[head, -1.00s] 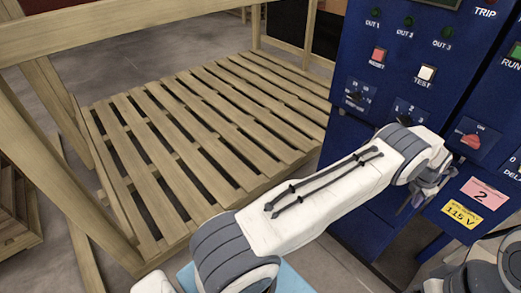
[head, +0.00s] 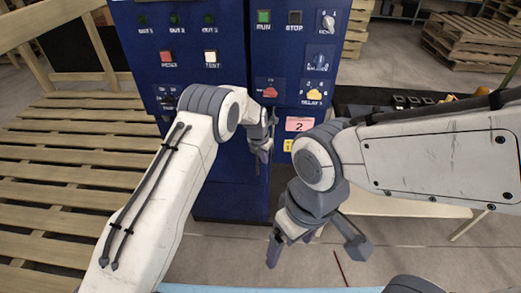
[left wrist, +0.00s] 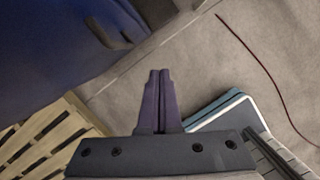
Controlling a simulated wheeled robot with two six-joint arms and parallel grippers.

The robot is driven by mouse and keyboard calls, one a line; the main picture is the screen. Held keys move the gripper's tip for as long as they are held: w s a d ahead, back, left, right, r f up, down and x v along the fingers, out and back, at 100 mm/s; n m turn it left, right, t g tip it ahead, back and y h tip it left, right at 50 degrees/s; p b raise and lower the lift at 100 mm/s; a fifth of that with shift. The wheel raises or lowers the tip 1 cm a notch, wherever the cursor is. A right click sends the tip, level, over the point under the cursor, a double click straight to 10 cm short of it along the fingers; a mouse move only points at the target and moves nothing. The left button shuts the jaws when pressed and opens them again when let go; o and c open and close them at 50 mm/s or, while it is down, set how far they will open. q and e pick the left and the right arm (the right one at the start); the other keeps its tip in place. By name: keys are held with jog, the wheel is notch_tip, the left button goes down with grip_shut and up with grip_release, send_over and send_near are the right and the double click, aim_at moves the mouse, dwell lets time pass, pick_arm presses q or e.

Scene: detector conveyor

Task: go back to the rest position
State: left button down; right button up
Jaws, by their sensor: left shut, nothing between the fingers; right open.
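My left gripper (head: 264,150) is in front of the blue control cabinet, below its row of buttons and knobs. Its fingers also show in the left wrist view (left wrist: 159,90), pressed together and empty, pointing over bare floor. My right gripper (head: 315,250) is lower and to the right, over the floor, its two fingers spread wide with nothing between them. The blue cabinet (head: 228,190) stands close behind the left gripper. My left forearm hides part of its lower left side.
A wooden slatted platform (head: 60,170) fills the left side. A dark conveyor table (head: 365,103) stands right of the cabinet, partly behind my right arm. Stacked pallets (head: 470,45) are at the back right. A thin red cable (left wrist: 260,60) lies on the floor.

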pick_arm(q)
jog(key=s+d+r+m+g, duration=0.1)
jog(key=s+d+r+m, duration=0.2)
jog(key=s+r+m, duration=1.55)
jog(key=s+a+r+m, duration=0.1)
jog(key=s+a+m, duration=0.1)
jog(key=s+m, duration=0.4)
jog(key=s+a+r+m+g, duration=0.1)
jog(key=s+a+r+m, duration=0.1)
jog(key=s+m, duration=0.4)
jog(key=s+a+r+m, duration=0.1)
jog(key=s+a+m, duration=0.3)
jog(key=s, duration=0.9)
jog(key=shift+r+m+y, duration=0.25)
jog(key=shift+m+y, duration=0.05)
jog(key=shift+m, duration=0.65)
